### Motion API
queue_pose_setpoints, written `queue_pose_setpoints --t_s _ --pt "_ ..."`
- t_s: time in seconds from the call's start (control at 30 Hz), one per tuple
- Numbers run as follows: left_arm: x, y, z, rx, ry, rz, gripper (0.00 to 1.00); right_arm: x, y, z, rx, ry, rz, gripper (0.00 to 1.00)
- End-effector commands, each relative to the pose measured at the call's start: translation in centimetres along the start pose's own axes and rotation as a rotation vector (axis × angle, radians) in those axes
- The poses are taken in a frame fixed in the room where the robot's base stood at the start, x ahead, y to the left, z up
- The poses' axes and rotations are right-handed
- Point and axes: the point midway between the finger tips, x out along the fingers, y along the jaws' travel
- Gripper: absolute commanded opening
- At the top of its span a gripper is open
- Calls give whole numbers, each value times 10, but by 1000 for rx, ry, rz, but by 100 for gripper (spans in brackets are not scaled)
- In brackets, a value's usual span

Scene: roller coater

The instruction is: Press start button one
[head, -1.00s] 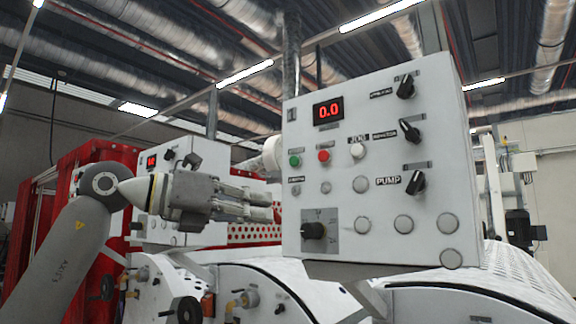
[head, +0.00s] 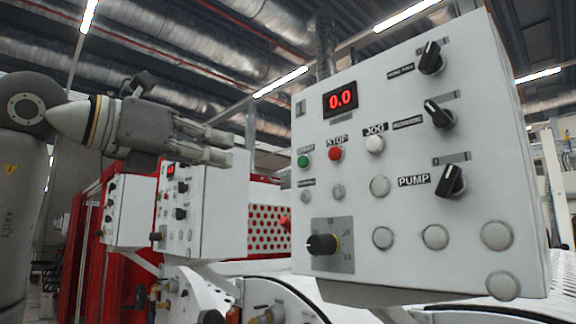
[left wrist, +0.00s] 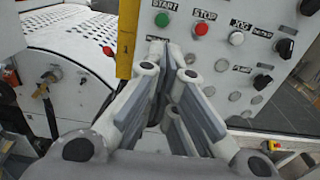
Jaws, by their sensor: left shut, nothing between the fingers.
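The control panel (head: 410,170) marked one is a white box with a red 0.0 display (head: 340,100). Its green start button (head: 304,161) sits at the left of the top button row, beside the red stop button (head: 335,154). The green button also shows in the left wrist view (left wrist: 162,20), above the fingertips, with its START label over it. My left gripper (head: 232,146) is shut and empty, to the left of the panel and apart from the green button in the head view. My right gripper is not in view.
The panel also carries a JOG button (head: 375,144), several black switches such as the pump switch (head: 450,181), and a knob (head: 322,244). More white panels (head: 180,215) and red machine frames stand behind at the left. A yellow strip (left wrist: 127,38) shows left of the fingers.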

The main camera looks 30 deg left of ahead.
Motion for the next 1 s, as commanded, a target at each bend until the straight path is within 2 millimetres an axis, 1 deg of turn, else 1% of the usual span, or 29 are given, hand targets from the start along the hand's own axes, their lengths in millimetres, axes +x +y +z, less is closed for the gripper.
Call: queue_pose_setpoints --t_s 0.07,0.17,0.27,0.4,0.47,0.6,0.7,0.83,1.0 --pt "3 0 0 0 3 -1 0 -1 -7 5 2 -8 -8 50" --pt "11 0 0 0 6 -1 0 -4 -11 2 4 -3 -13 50" --pt "26 -1 1 0 7 -3 0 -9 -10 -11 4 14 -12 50" --pt "56 -1 2 1 8 -3 0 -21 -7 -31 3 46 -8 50" --pt "69 -1 2 0 7 -3 0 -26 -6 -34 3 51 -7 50" --pt "99 -1 2 0 7 -3 0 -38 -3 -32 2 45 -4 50" --pt "116 -1 3 0 5 -3 0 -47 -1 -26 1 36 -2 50" --pt "131 -1 2 0 4 -2 0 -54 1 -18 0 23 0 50" --pt "140 -1 0 0 3 -2 0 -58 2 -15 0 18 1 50"
